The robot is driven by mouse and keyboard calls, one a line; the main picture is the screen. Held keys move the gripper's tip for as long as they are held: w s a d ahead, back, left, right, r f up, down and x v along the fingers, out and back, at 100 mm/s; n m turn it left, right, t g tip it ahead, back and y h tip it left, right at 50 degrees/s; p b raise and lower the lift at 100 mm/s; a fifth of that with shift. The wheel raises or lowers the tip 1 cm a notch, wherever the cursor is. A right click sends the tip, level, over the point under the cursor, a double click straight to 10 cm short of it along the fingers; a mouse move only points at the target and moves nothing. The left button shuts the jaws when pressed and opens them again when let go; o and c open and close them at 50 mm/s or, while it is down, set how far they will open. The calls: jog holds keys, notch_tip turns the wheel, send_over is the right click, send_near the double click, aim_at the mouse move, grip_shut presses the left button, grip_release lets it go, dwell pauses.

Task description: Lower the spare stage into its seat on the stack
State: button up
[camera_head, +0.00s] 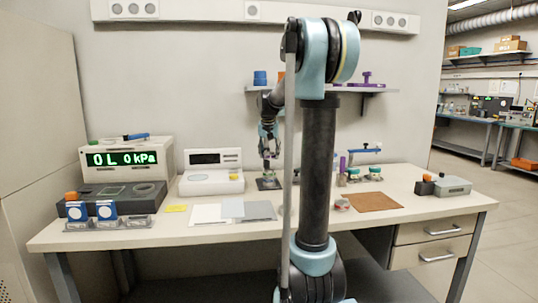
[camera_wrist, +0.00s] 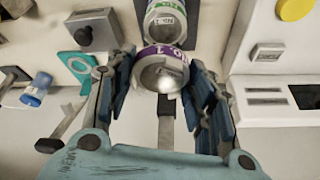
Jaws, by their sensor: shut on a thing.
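My gripper (camera_wrist: 160,85) is shut on a silvery round stage (camera_wrist: 161,74) with a purple band and a number printed on it. The fingers press on it from both sides. Beyond it in the wrist view is another silvery piece with a green band (camera_wrist: 166,24), part of the stack, lined up with the held stage. I cannot tell whether the two touch. In the head view my gripper (camera_head: 268,146) points down above a dark base (camera_head: 268,183) on the bench; the held stage is too small there to make out clearly.
A white instrument (camera_head: 212,180) stands left of the gripper on the bench (camera_head: 400,222). Grey sheets (camera_head: 246,210) lie in front, a brown mat (camera_head: 374,202) to the right. A wall shelf (camera_head: 385,90) is behind my arm.

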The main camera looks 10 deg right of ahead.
aim_at(269, 158)
jog(key=shift+a+f, duration=0.1)
jog(key=shift+f, duration=2.25)
jog(key=shift+s+f, duration=0.15)
jog(key=shift+f, duration=0.25)
dwell(0.6)
jog(key=o, duration=1.2)
jog(key=shift+r, duration=0.1)
